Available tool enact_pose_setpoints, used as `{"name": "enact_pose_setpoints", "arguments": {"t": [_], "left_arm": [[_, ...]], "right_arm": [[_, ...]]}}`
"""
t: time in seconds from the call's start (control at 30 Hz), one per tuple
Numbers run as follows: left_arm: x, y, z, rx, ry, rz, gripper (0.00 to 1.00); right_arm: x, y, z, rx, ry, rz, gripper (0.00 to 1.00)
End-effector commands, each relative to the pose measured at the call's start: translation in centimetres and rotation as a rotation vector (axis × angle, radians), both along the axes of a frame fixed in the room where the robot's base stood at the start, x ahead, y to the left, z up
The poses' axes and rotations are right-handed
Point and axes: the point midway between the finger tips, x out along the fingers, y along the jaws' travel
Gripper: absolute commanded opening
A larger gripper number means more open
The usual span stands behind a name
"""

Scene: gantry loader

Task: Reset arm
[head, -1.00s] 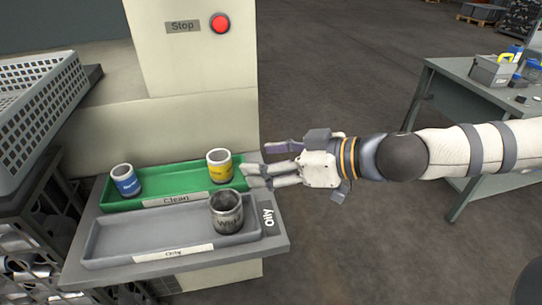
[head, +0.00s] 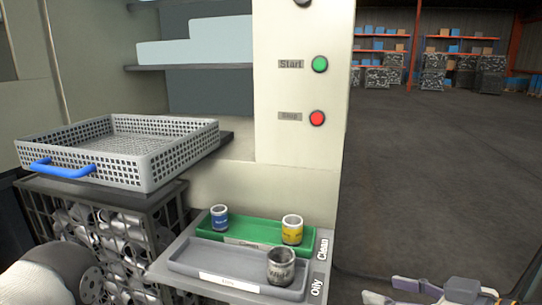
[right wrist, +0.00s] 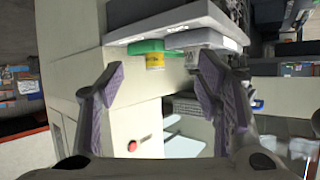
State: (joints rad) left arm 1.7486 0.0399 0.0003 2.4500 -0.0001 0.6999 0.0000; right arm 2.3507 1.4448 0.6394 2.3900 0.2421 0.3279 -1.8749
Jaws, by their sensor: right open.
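My right gripper (head: 430,290) is at the bottom right of the head view, over open floor to the right of the tray stand, partly cut off by the frame. In the right wrist view its two fingers (right wrist: 161,68) are apart with nothing between them. A yellow-labelled mug (head: 291,230) and a blue mug (head: 219,217) stand in the green tray (head: 262,232). A dark, stained mug (head: 281,267) stands in the grey tray (head: 215,262). The yellow mug (right wrist: 155,62) also shows in the right wrist view. My left gripper is not seen.
A cream machine column (head: 290,80) carries a green Start button (head: 320,64) and a red Stop button (head: 317,118). A grey perforated basket (head: 150,165) with a blue handle stands at left above a crate of metal parts (head: 105,235). Floor at right is clear.

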Motion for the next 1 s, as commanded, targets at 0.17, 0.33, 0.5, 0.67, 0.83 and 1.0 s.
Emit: {"name": "enact_pose_setpoints", "arguments": {"t": [0.17,0.33,0.5,0.67,0.83,1.0], "left_arm": [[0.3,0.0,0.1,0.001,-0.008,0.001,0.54],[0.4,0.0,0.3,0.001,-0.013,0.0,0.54],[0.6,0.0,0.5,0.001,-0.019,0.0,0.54],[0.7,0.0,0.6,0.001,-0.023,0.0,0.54],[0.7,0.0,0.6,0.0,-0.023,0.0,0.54],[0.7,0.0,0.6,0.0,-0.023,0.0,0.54]], "right_arm": [[-6.0,4.1,-9.3,0.0,0.392,0.015,0.59],[-15.8,5.1,-18.3,-0.081,0.815,-0.077,0.59],[-27.9,1.7,-24.4,-0.278,1.171,-0.29,0.59],[-33.1,-1.5,-25.8,-0.402,1.27,-0.449,0.59],[-34.2,-2.4,-26.0,-0.427,1.285,-0.503,0.59],[-34.2,-2.4,-26.0,-0.425,1.285,-0.506,0.59]]}}
